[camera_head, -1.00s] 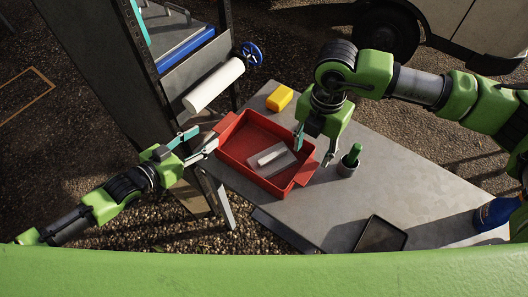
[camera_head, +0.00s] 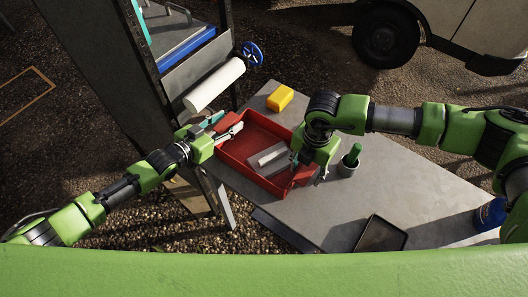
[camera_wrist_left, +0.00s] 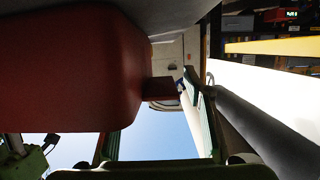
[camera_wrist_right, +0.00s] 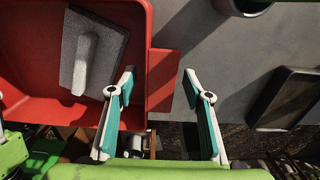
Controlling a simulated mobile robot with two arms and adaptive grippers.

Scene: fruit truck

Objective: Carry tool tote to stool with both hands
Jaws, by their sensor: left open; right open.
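The red tool tote (camera_head: 245,130) sits on the grey table, with a grey float with a pale handle (camera_head: 268,158) inside. My left gripper (camera_head: 229,124) is open at the tote's left end. In the left wrist view the tote's wall (camera_wrist_left: 70,70) and a red end tab (camera_wrist_left: 160,87) show close to the fingers. My right gripper (camera_head: 308,171) is open above the tote's right end. In the right wrist view its fingers point towards the red end tab (camera_wrist_right: 163,80), which lies level with the gap between them. Neither gripper visibly touches a tab. No stool can be clearly made out.
A yellow block (camera_head: 280,98) lies behind the tote on the table (camera_head: 370,185). A grey cup with a green-topped item (camera_head: 349,160) stands close to my right gripper. A dark tray (camera_head: 380,234) lies at the front. A white roll (camera_head: 213,85) hangs on a rack at the left.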

